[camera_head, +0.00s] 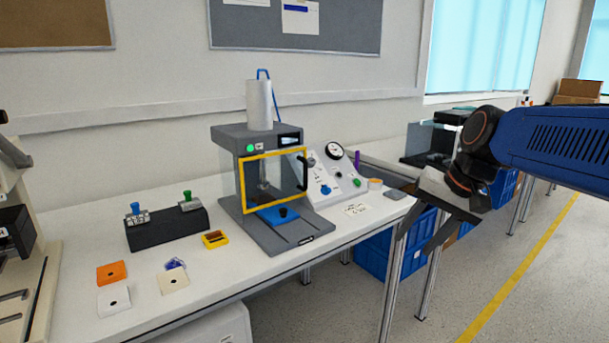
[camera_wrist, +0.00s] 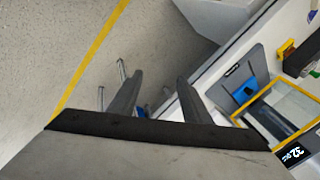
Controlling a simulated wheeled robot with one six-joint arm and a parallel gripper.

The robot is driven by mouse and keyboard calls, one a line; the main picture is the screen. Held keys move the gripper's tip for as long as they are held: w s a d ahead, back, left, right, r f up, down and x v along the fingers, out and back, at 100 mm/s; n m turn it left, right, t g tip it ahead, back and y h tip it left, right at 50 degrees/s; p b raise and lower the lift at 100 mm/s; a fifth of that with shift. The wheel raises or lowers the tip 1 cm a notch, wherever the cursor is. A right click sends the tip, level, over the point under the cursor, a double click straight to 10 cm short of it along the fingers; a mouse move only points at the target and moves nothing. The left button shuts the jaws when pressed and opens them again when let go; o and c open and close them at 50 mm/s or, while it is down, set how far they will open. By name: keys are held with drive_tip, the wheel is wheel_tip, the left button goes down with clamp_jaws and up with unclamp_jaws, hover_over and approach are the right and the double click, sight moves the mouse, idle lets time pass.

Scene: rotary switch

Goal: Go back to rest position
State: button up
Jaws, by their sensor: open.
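My gripper (camera_head: 422,233) is at the right in the head view, beyond the right front edge of the white workbench (camera_head: 222,248). Its two dark fingers point down and stand apart with nothing between them. In the wrist view the fingers of my gripper (camera_wrist: 160,90) are spread, with floor and the bench edge behind them. The control panel (camera_head: 335,177) with a dial gauge, a blue knob (camera_head: 325,190) and a green knob (camera_head: 357,183) sits on the bench. My gripper is to the right of the panel and apart from it.
A grey press machine (camera_head: 272,232) with a yellow-framed window (camera_head: 243,190) stands mid-bench. A black block (camera_head: 167,229) with blue and green handles and several small square plates lie to its left. Blue crates (camera_head: 372,258) are under the bench. The floor at right is open.

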drive_tip(key=s+d+f+n+t+h, duration=0.1)
drive_tip(key=s+d+f+n+h, duration=0.2)
drive_tip(key=s+f, duration=1)
drive_tip(key=s+d+n, duration=0.1)
drive_tip(key=s+d, duration=0.1)
drive_tip(key=s, duration=0.2)
drive_tip(key=shift+s+f, duration=0.25)
drive_tip(key=shift+f, duration=0.1)
